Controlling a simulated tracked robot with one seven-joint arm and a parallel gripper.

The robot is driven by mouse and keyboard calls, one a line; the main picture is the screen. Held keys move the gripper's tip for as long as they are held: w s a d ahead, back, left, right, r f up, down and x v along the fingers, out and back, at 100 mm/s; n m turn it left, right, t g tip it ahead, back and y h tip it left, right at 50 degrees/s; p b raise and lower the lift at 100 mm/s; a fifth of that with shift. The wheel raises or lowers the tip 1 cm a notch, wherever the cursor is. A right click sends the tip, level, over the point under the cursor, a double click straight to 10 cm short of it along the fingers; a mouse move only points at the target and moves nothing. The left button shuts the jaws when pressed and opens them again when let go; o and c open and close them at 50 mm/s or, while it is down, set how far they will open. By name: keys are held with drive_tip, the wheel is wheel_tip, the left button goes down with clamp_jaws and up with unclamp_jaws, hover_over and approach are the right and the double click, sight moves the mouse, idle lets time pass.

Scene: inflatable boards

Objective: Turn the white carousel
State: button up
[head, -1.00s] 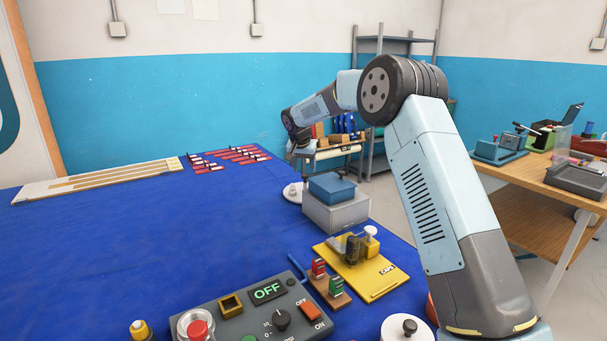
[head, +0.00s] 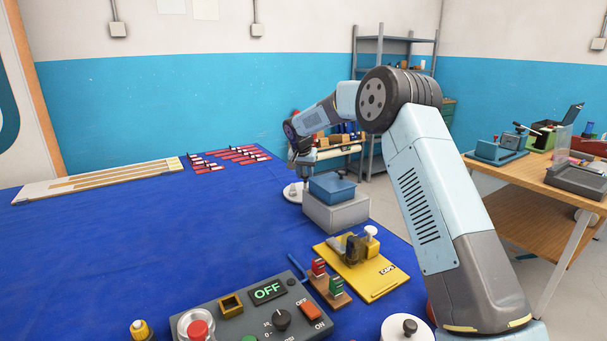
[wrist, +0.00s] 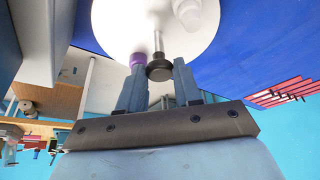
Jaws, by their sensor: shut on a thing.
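The white carousel (head: 291,194) is a round white disc at the far right edge of the blue table, partly hidden by a blue-topped grey box. In the wrist view the disc (wrist: 120,22) fills the top middle, with a shiny rod ending in a dark knob (wrist: 158,70). A white cylinder (wrist: 188,14) and a purple-topped piece (wrist: 137,60) also show on it. My gripper (wrist: 158,80) has its fingers on either side of the dark knob and is shut on it. In the head view my gripper (head: 301,168) is small, over the carousel.
The grey box with blue top (head: 335,205) stands close to the carousel. A yellow board (head: 360,270), a red-and-green block rack (head: 328,285) and a control panel (head: 255,312) reading OFF are nearer. Red pieces (head: 230,155) lie at the back. The table's middle is clear.

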clamp_jaws()
drive_tip(key=shift+a, duration=0.2)
